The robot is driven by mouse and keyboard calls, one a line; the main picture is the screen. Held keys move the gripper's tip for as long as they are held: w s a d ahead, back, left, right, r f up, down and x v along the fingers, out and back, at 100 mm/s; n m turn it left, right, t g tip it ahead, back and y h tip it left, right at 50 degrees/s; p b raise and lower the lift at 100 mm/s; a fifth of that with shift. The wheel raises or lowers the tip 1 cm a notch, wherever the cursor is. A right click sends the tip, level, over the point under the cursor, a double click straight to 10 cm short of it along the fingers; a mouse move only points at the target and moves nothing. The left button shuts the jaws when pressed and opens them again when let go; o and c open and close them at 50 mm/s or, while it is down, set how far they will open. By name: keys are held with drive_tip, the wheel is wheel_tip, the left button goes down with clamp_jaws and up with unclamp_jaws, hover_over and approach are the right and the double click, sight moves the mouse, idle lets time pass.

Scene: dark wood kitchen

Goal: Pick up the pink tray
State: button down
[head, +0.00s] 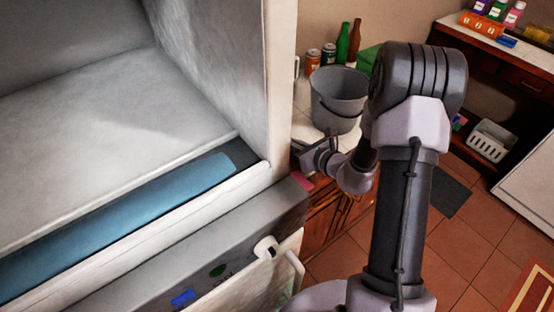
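A small pink edge (303,182) shows at the counter's front corner, just below my gripper. It may be part of the pink tray, but the white cabinet and my arm hide the rest. My gripper (304,147) is over the counter in front of the grey bucket, close above the pink edge. Its fingers point left, toward the white cabinet wall. They are small and partly merged with the background, so I cannot tell whether they are apart or hold anything.
A grey bucket (339,98), two cans (320,57) and green and brown bottles (348,42) stand on the counter. The open white cabinet (110,130) fills the left. A white basket (490,140) sits at right. Tiled floor (465,245) is open at lower right.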

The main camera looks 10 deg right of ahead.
idle(0.4)
drive_tip(key=shift+r+p, duration=0.95)
drive_tip(key=shift+r, duration=0.9)
drive_tip(key=s+d+r+p, duration=0.1)
drive_tip(key=s+d, duration=0.3)
drive_tip(key=s, duration=1.1)
drive_tip(key=shift+d+p, duration=0.2)
drive_tip(key=shift+p, duration=0.15)
